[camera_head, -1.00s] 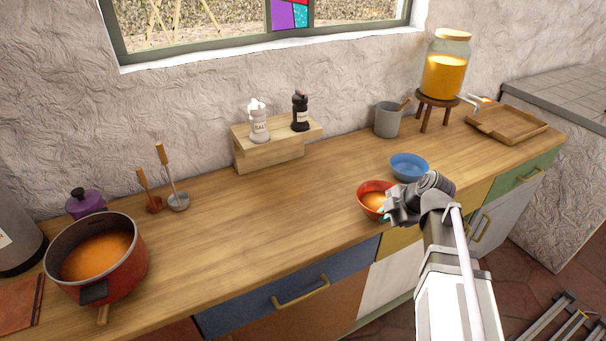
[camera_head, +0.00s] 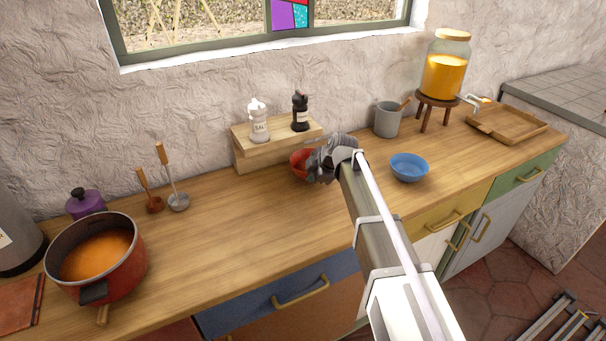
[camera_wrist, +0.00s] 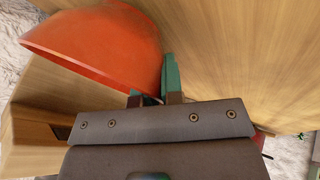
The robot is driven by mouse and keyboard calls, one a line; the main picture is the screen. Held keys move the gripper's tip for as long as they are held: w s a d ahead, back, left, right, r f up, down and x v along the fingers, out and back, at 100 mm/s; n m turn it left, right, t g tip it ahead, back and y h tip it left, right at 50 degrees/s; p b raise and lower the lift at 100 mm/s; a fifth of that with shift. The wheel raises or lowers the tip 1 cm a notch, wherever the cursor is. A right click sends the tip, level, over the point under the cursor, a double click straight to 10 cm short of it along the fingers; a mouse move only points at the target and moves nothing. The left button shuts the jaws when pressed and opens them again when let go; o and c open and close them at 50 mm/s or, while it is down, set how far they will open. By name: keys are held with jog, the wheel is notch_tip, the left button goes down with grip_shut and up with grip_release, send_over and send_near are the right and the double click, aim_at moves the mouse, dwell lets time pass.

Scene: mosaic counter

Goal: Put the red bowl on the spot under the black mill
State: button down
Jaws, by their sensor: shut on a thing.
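The red bowl (camera_head: 301,163) is at the front of the small wooden shelf, below the black mill (camera_head: 300,112). My gripper (camera_head: 318,163) is shut on the bowl's right rim and covers part of it. In the wrist view the bowl (camera_wrist: 105,45) fills the upper left, with a green fingertip (camera_wrist: 172,75) against its edge. The black mill stands upright on the right part of the shelf top. I cannot tell whether the bowl touches the counter.
The wooden shelf (camera_head: 262,133) also bears a white mill (camera_head: 258,122). A blue bowl (camera_head: 409,168) is right of my arm, and a grey crock (camera_head: 388,119) stands behind it. A red pot (camera_head: 122,272) is at the left. The middle counter (camera_head: 235,230) is clear.

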jog(key=w+a, duration=0.2)
jog(key=shift+w+a, duration=0.15)
jog(key=shift+a, duration=0.2)
jog(key=shift+b+x, duration=0.8)
jog(key=shift+x, duration=0.15)
jog(key=shift+s+d+f, duration=0.1)
jog(key=shift+s+f, duration=0.1)
jog(key=shift+r, duration=0.25)
jog(key=c, duration=1.7)
grip_release()
jog(key=shift+f, duration=0.15)
jog(key=o, duration=0.4)
jog(key=shift+o, duration=0.2)
